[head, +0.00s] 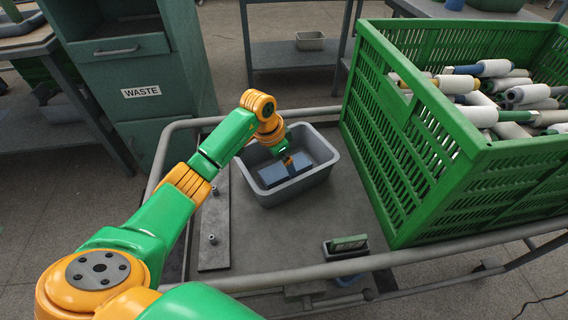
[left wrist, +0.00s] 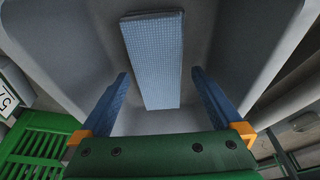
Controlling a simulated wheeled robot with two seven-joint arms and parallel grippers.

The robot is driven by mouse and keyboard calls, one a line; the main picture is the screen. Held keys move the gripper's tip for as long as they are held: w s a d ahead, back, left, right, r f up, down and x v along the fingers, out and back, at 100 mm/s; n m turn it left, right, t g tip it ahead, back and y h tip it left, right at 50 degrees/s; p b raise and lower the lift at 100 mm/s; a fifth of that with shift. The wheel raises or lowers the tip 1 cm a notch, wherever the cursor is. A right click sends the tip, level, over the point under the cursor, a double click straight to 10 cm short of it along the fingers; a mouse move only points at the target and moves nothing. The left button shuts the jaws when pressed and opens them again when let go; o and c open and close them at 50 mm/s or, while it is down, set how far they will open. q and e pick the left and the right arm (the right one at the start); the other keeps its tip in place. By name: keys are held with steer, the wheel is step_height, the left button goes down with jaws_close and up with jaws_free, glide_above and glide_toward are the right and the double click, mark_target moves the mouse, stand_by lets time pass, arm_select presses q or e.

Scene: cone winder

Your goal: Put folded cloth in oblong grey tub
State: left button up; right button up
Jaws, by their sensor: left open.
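The oblong grey tub (head: 322,172) stands on the cart top, left of the green crate. A folded light-blue cloth (head: 270,174) lies inside it; in the left wrist view the cloth (left wrist: 155,62) lies flat on the tub floor. My left gripper (head: 290,172) reaches down into the tub from above. In the left wrist view its blue fingers (left wrist: 161,75) are spread apart, with the cloth between and beyond them and a gap on both sides. The fingers do not grip it. In the head view the gripper hides part of the cloth. My right gripper is not in view.
A green slatted crate (head: 405,165) full of cones and bobbins stands on the cart's right. A metal plate with pegs (head: 214,228) lies left of the tub, and a small dark box (head: 346,246) sits near the front rail. A waste cabinet (head: 140,75) stands behind.

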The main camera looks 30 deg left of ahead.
mark_target(274, 172)
arm_select(q)
steer(key=p+v, duration=0.2)
steer(key=v, duration=1)
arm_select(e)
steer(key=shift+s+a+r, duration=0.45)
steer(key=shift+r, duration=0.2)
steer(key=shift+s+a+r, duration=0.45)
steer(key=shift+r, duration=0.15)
arm_select(q)
steer(key=shift+a+f, duration=0.1)
